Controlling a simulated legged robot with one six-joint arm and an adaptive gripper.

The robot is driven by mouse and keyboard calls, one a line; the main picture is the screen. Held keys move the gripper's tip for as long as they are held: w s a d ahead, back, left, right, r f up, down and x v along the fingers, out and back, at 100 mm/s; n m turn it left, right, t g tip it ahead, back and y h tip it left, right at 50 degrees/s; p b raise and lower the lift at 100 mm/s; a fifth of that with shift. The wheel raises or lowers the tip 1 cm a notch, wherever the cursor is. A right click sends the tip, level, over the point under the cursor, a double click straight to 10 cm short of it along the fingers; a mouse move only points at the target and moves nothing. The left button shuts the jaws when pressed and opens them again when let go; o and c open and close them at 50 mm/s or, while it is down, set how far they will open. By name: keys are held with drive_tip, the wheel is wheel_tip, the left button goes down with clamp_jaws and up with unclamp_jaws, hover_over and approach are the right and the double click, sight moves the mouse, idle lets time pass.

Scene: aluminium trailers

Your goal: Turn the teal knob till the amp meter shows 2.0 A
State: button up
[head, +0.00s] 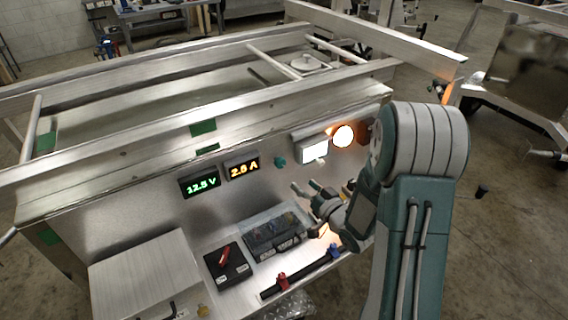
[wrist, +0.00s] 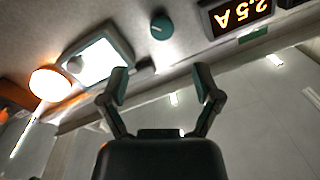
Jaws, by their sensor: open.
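The teal knob (head: 279,161) is on the trailer's upright metal panel, right of the amp meter (head: 243,167). The amp meter shows amber digits; in the wrist view its display (wrist: 238,14) is upside down and reads 2.5 A. My gripper (head: 306,187) is open and empty, to the right of and below the knob in the head view. In the wrist view the knob (wrist: 161,27) is beyond my open fingertips (wrist: 161,78), roughly centred between them and apart from them. A pointer mark shows on its face.
A green volt meter (head: 200,184) is left of the amp meter. A lit white panel (head: 314,149) and a glowing orange lamp (head: 343,135) are right of the knob. Below are a black box with a red switch (head: 223,257), a dark tray (head: 274,229) and a rail with red and blue clamps (head: 300,276).

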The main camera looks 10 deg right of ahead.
sight(282, 165)
drive_tip(key=x, duration=1)
drive_tip(key=shift+w+a, duration=0.2)
drive_tip(key=shift+w, duration=0.1)
clamp_jaws()
